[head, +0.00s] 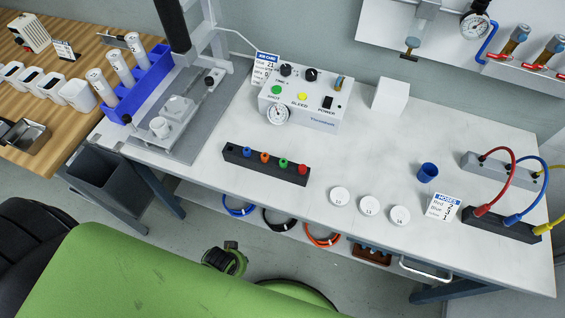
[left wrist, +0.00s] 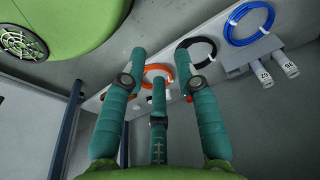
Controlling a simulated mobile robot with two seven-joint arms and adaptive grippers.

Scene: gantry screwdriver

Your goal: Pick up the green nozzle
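The green nozzle (head: 283,163) stands in a black rack (head: 238,155) in the middle of the white workbench in the head view. My right gripper is in neither view.
A grey control box (head: 300,105) with a gauge stands behind the rack. A grey press stand (head: 193,145) is to the left. An orange coil (left wrist: 160,70) lies on the shelf under the bench.

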